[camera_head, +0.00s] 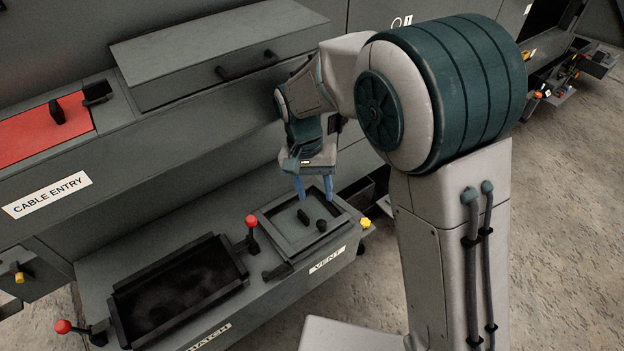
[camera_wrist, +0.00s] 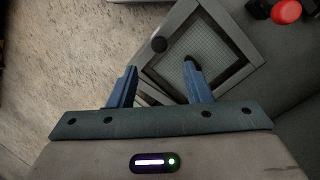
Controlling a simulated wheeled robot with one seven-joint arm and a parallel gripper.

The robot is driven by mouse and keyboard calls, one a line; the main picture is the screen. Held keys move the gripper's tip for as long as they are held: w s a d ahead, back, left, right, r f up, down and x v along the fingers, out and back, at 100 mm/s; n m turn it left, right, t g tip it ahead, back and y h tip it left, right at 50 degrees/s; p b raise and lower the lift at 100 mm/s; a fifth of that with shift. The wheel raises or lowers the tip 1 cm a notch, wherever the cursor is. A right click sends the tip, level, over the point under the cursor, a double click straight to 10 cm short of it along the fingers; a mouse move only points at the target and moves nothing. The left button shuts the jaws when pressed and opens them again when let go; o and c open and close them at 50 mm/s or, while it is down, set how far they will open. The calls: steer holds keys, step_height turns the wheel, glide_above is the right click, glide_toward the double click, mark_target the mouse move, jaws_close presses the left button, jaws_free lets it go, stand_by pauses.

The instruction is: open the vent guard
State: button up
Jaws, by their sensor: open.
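The vent guard (camera_head: 291,229) is a grey square panel lying in a frame on the low box, by the label VENT (camera_head: 327,260). Two small dark knobs stand on it.
A red-knobbed lever (camera_head: 252,222) stands left of the guard, and a yellow knob (camera_head: 365,223) is at its right. A dark open hatch (camera_head: 178,290) lies to the left. A grey box with a handle (camera_head: 215,50) overhangs behind.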

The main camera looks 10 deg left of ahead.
steer(key=shift+v, duration=1.75)
